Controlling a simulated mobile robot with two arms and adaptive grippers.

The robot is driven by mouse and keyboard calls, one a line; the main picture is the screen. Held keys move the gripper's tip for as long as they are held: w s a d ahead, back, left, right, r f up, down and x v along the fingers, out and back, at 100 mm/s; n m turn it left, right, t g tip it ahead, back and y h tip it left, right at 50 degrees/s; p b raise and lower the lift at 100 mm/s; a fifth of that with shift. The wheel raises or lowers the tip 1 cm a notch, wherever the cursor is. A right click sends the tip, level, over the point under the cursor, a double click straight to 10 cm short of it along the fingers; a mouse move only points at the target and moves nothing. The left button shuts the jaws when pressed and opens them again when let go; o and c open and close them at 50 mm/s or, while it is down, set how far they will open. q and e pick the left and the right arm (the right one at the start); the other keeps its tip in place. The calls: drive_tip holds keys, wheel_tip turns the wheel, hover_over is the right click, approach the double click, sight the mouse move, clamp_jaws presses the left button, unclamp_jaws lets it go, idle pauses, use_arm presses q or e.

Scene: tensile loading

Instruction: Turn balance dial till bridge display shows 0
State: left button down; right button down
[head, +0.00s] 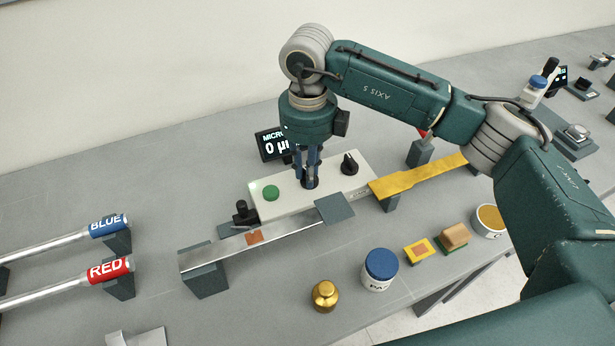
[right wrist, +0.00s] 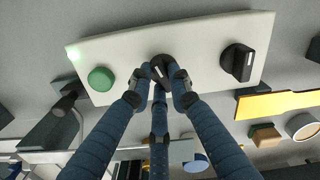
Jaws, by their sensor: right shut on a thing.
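A white bridge box (head: 330,195) stands on the bench with a green button (head: 271,193), a middle black dial and a right black dial (head: 350,163). My right gripper (head: 310,182) points down from above, its fingers closed around the middle dial (right wrist: 160,68), which they partly hide. Which dial is labelled balance cannot be read. The right dial also shows free in the right wrist view (right wrist: 238,62). The dark display (head: 268,146) behind the box reads "MICR…" and "0 µ…"; my gripper covers its right part. My left gripper is not in view.
A metal beam (head: 280,233) on blocks runs along the box's front, with a yellow strip (head: 418,178) to the right. BLUE (head: 108,225) and RED (head: 108,269) rods lie at left. A brass weight (head: 325,296) and blue-lidded jar (head: 380,268) stand in front.

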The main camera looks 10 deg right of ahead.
drive_tip(key=c, duration=1.6)
unclamp_jaws()
wheel_tip(320, 180, up, 12)
drive_tip(key=shift+r, duration=0.1)
